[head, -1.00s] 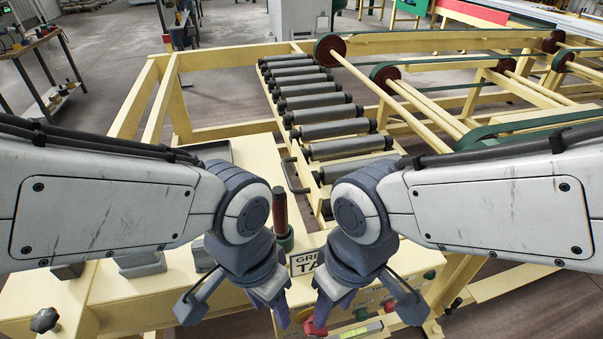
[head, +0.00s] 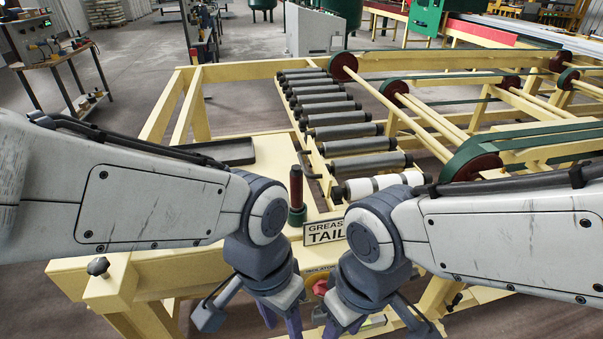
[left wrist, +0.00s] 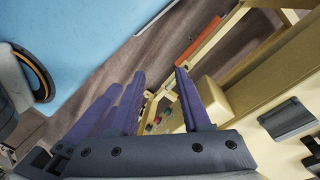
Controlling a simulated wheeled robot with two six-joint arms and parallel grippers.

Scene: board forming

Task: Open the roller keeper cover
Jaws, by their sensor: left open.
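I cannot pick out the roller keeper cover for certain in either view. The row of grey rollers (head: 345,131) runs along the near left of the yellow frame, with a pale banded roller (head: 378,186) at its near end, partly behind my right arm. A small dark handle-like piece (head: 311,173) sits beside the rollers. My left gripper (head: 281,322) hangs at the lower middle, open and empty; its fingers also show in the left wrist view (left wrist: 160,88). My right gripper (head: 343,325) hangs beside it, its fingers apart and apparently empty. Both are in front of the machine.
A black knob (head: 98,266) is at the near left corner. Open floor (head: 120,105) lies beyond on the left.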

